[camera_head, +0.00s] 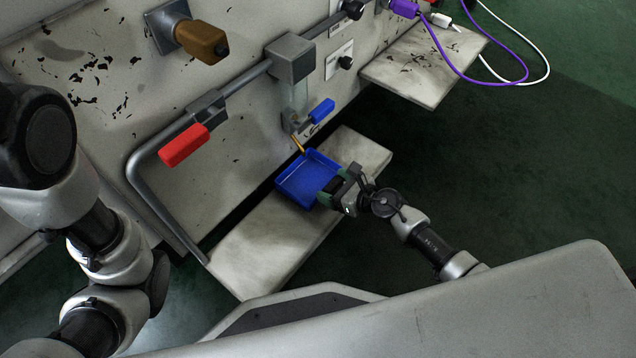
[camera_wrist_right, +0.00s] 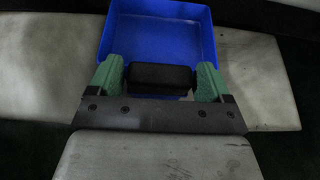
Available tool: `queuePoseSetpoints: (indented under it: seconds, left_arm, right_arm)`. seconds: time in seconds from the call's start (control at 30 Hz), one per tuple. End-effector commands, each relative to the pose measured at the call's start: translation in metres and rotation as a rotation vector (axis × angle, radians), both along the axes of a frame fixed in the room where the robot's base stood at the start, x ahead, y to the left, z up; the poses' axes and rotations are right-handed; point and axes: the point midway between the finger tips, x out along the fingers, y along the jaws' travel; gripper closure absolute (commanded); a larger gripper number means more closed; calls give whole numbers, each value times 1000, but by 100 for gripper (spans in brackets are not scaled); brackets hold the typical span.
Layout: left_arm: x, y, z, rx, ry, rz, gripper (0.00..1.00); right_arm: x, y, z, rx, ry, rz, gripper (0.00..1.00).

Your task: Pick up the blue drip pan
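The blue drip pan (camera_head: 308,181) is a shallow square tray on the pale lower ledge, under the small spout of the machine. In the right wrist view the pan (camera_wrist_right: 160,37) lies straight ahead, its near edge partly hidden by my gripper. My right gripper (camera_head: 335,188) is at the pan's right side. In its wrist view, its green fingers (camera_wrist_right: 160,72) are spread apart, with a black block between them. I cannot tell whether the block is part of the pan or whether the fingers touch it. My left arm shows at the left; its fingers are not visible.
The pale ledge (camera_head: 262,238) is free to the pan's front left. Above are a grey pipe with a red handle (camera_head: 184,147), a blue valve handle (camera_head: 322,110) and a brown knob (camera_head: 203,43). A higher shelf (camera_head: 420,68) stands at the right, near purple and white cables.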

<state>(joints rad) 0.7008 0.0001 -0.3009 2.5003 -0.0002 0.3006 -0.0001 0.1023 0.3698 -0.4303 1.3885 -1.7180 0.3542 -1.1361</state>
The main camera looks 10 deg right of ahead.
Motion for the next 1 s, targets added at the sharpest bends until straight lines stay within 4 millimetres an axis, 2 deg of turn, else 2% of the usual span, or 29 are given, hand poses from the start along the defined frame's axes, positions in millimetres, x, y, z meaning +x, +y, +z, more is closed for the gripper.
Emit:
queuePoseSetpoints:
  seconds: [0.03,0.2,0.23,0.27,0.47,0.63,0.97,1.0]
  left_arm:
    - [0,0,0,0,0,0,57]
    - [0,0,0,0,0,0,57]
    - [0,0,0,0,0,0,57]
    - [0,0,0,0,0,0,57]
    - [0,0,1,0,1,0,57]
    - [0,0,9,0,1,1,57]
    - [1,0,47,0,2,1,57]
    - [0,0,50,0,2,1,57]
  right_arm:
    - [0,0,0,0,0,0,28]
    - [0,0,0,0,0,0,53]
    - [0,0,1,0,-1,-1,53]
    - [0,0,0,0,-1,-1,57]
    - [0,0,2,0,-1,-1,57]
    - [0,0,10,0,-1,-1,57]
    - [0,0,49,0,-2,-1,57]
    - [-6,-8,51,-3,1,-1,57]
